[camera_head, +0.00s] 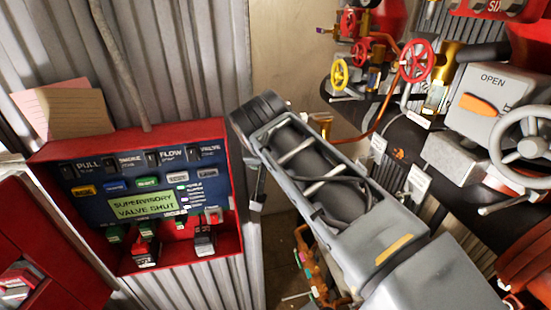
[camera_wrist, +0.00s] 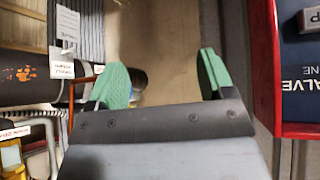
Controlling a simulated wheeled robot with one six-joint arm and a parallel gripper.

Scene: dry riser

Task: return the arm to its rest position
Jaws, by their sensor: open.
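My gripper (camera_wrist: 163,80) shows in the wrist view with its two green-padded fingers spread apart and nothing between them. Beyond the fingers is a plain tan wall (camera_wrist: 160,30). In the head view my arm reaches from the lower right up to the middle, its dark elbow end close to the right edge of the red alarm panel. The gripper itself is hard to make out there, mostly hidden behind the arm.
The red alarm panel (camera_head: 40,155) reads "SUPERVISORY VALVE SHUT" and is on the left; its edge (camera_wrist: 262,70) is right of the fingers in the wrist view. Pipes, a red handwheel (camera_head: 417,60), a yellow handwheel (camera_head: 339,74) and a grey OPEN box (camera_head: 490,105) crowd the right.

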